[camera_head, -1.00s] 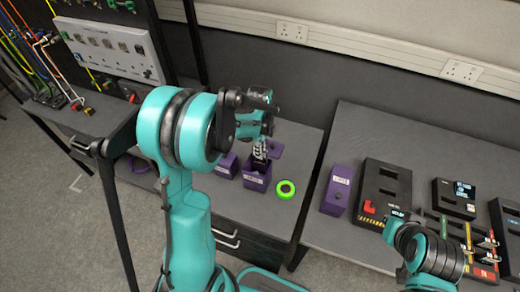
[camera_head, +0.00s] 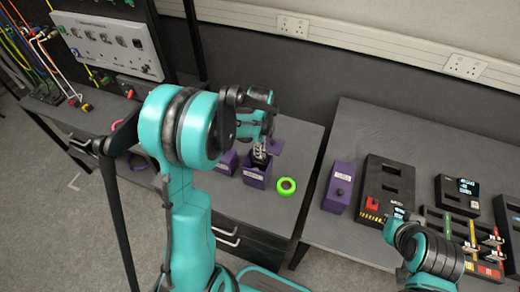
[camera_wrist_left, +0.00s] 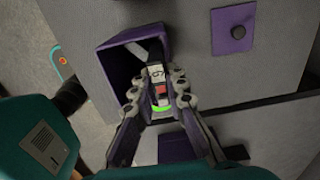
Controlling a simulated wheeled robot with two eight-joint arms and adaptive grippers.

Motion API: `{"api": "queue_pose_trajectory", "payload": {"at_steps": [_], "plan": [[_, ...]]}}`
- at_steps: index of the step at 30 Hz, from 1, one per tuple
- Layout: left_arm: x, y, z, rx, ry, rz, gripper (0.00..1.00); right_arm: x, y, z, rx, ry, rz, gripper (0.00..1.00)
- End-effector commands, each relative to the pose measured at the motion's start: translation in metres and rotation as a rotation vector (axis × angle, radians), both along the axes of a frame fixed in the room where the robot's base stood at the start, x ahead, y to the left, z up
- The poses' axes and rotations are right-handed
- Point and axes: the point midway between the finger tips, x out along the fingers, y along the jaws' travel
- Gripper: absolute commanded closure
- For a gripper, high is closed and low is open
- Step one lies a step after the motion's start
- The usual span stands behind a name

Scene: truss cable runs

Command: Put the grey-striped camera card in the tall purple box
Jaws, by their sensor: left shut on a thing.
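The tall purple box (camera_head: 257,182) stands open on the left table, with a pale label on its front. My left gripper (camera_head: 261,153) is at its mouth, pointing down. In the left wrist view, the gripper (camera_wrist_left: 160,100) is shut on a small card (camera_wrist_left: 158,76) with a pale label, a red square and a green lower edge. Grey stripes cannot be made out. The card is over the opening of the purple box (camera_wrist_left: 113,75); how deep it sits is unclear.
A second purple box (camera_head: 228,161) stands just left of the tall one. A bright green ring (camera_head: 286,186) lies to the right. The right table holds a closed purple box (camera_head: 337,190) and several black devices.

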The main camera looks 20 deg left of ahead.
Motion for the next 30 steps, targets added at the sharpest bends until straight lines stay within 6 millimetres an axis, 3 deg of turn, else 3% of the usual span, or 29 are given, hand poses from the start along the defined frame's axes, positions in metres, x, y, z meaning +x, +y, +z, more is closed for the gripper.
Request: {"api": "queue_pose_trajectory", "payload": {"at_steps": [10, 11, 13, 19, 21, 30], "plan": [[0.0, 0.0, -0.0001, 0.0, 0.0, 0.0, 1.0, 0.0, 0.0, 0.0, 0.0, 0.0, 0.0, 1.0], [0.0, 0.0, -0.0001, 0.0, 0.0, 0.0, 0.79, 0.0, 0.0, 0.0, 0.0, 0.0, 0.0, 1.0], [0.0, 0.0, -0.0001, 0.0, 0.0, 0.0, 0.63, 0.0001, 0.0, -0.0001, 0.0, 0.0, 0.0, 1.0], [0.0, 0.0, -0.0001, 0.0, 0.0, 0.0, 0.63, 0.0001, 0.0, -0.0001, 0.0, 0.0, 0.0, 1.0], [0.0, 0.0, -0.0001, 0.0, 0.0, 0.0, 0.73, 0.0001, 0.0, -0.0001, 0.0, 0.0, 0.0, 1.0], [0.0, 0.0, -0.0001, 0.0, 0.0, 0.0, 0.73, 0.0, 0.0, -0.0001, 0.0, 0.0, 0.0, 1.0]]}}
